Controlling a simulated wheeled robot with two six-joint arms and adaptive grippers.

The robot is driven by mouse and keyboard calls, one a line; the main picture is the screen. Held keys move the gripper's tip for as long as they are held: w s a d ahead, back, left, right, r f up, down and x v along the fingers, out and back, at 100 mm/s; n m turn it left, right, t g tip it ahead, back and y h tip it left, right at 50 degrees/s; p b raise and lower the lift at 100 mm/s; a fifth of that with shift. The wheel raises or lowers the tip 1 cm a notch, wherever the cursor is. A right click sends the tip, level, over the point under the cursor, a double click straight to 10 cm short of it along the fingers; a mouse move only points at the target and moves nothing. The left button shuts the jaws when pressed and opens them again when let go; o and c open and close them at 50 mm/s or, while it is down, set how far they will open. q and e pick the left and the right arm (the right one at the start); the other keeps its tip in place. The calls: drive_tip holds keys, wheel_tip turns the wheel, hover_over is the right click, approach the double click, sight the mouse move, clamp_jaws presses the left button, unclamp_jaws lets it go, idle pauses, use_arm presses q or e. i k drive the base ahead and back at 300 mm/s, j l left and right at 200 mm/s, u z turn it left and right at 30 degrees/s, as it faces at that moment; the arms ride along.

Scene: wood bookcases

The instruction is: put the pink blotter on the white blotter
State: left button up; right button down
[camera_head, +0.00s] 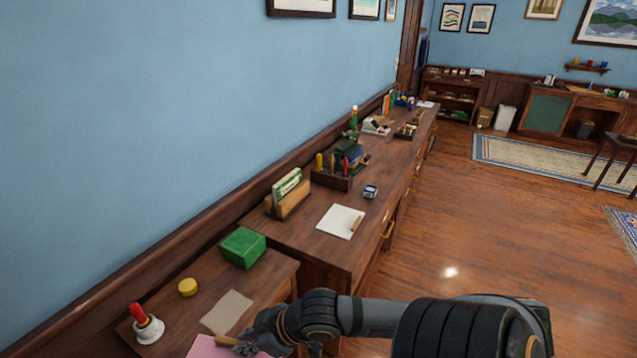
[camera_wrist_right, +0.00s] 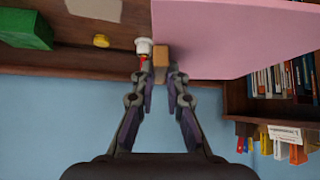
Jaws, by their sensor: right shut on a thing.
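The pink blotter (camera_head: 205,347) is a flat pink sheet at the bottom of the head view, partly cut off by the frame and covered by my right gripper (camera_head: 240,346). In the right wrist view the pink blotter (camera_wrist_right: 245,40) fills the upper right. There my right gripper (camera_wrist_right: 160,72) is shut on its tan wooden grip. Whether the sheet touches the desk below is unclear. The white blotter (camera_head: 336,222), a white sheet with a wooden grip on its right side, lies on the farther, higher desk. My left gripper is not in view.
On the near desk are a tan sheet (camera_head: 228,312), a green box (camera_head: 243,247), a yellow disc (camera_head: 187,287) and a red-handled bell (camera_head: 147,325). A wooden file holder (camera_head: 288,200), a desk organizer (camera_head: 335,180) and a small blue-grey item (camera_head: 371,191) stand around the white blotter.

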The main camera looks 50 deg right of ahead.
sight(340, 219)
drive_tip(key=l+u, duration=0.2)
drive_tip(key=l, duration=0.2)
drive_tip(key=l+u, duration=0.2)
drive_tip(key=l, duration=0.25)
drive_tip(key=k+l+u, duration=0.1)
drive_tip(key=l+u, duration=0.15)
drive_tip(key=l, duration=0.15)
drive_tip(key=k+l+u, duration=0.2)
drive_tip(key=l, duration=0.2)
drive_tip(key=l+u, duration=0.2)
drive_tip(key=l, duration=0.2)
drive_tip(key=k+l, duration=0.15)
drive_tip(key=l, duration=0.25)
drive_tip(key=k+l, duration=0.15)
drive_tip(key=l, duration=0.25)
drive_tip(key=k+l, duration=0.15)
drive_tip(key=l, duration=0.2)
drive_tip(key=k+l, duration=0.15)
drive_tip(key=l, duration=0.25)
drive_tip(key=k+l, duration=0.15)
drive_tip(key=l, duration=0.25)
drive_tip(key=k+l+u, duration=0.1)
drive_tip(key=l, duration=0.3)
